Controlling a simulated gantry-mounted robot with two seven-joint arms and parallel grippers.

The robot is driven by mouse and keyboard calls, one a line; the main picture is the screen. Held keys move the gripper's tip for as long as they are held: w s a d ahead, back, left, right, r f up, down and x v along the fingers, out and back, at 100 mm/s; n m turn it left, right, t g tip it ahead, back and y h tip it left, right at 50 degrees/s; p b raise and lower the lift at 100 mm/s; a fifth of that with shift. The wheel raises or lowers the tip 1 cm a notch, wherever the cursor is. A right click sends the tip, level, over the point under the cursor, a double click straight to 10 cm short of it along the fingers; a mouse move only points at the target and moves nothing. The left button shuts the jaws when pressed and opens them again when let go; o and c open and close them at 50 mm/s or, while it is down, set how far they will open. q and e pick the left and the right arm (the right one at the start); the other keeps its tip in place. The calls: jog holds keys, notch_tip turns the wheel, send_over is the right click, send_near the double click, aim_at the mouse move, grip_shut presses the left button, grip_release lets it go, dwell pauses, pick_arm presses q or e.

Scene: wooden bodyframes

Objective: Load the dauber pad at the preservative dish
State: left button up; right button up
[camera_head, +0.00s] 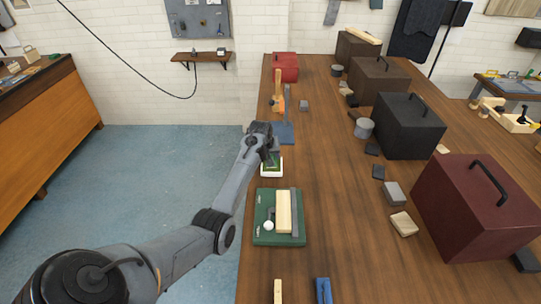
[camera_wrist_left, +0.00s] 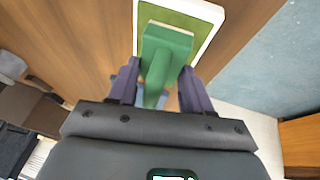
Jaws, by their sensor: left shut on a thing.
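My left gripper (camera_head: 270,152) is over the white-rimmed preservative dish (camera_head: 264,174) near the table's left edge. In the left wrist view, the gripper (camera_wrist_left: 158,78) is shut on the green dauber (camera_wrist_left: 166,40), with one finger on each side of its handle. The dauber's wide head is over the green inside of the dish (camera_wrist_left: 212,14). The pad's underside is hidden, and I cannot tell whether it touches the liquid. My right gripper is not in view.
A green board (camera_head: 265,234) with a wooden block (camera_head: 283,212) and a white ball lies in front of the dish. A blue stand (camera_head: 285,133) is just behind it. Large dark cases (camera_head: 408,127) and a maroon case (camera_head: 480,205) line the right side.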

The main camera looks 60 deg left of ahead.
pick_arm(q)
jog(key=shift+f, duration=0.5)
dwell(0.5)
dwell(0.7)
dwell(0.8)
jog(key=shift+f, duration=0.15)
dwell(0.6)
jog(key=shift+p, duration=0.35)
notch_tip(320, 180, up, 7)
jog(key=p, duration=0.7)
jog(key=shift+f, duration=0.2)
jog(key=shift+r+p, duration=0.35)
